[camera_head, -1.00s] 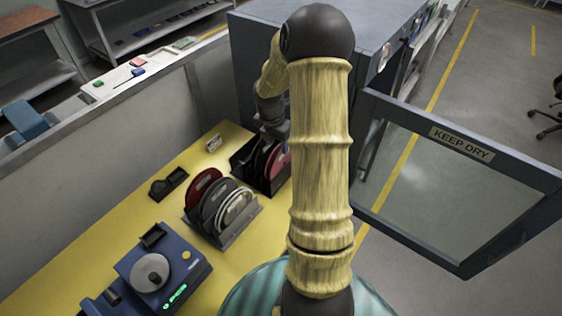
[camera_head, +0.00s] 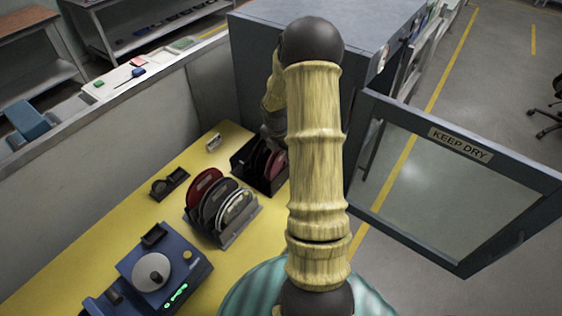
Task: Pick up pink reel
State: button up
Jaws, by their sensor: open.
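A pinkish-red reel (camera_head: 276,163) stands on edge in the dark rear rack (camera_head: 246,168), beside darker reels and partly hidden by my arm. A dark red reel (camera_head: 201,184) stands in the front rack (camera_head: 240,232) with black, grey and white reels. My gripper (camera_head: 274,138) is over the rear rack, just above the reels. It is small, dark and partly hidden by my arm, and it is open. I cannot tell whether its fingers are around a reel or touching one.
The racks stand on a yellow tabletop (camera_head: 110,241). A blue machine (camera_head: 168,268) is at the front left, and a black tape dispenser (camera_head: 169,184) lies behind it. A grey cabinet (camera_head: 262,50) with an open "KEEP DRY" door (camera_head: 460,143) stands behind and right.

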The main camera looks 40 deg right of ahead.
grip_shut()
dwell(0.3)
notch_tip(320, 180, up, 10)
dwell(0.5)
jog(key=shift+w, duration=0.1)
dwell(0.4)
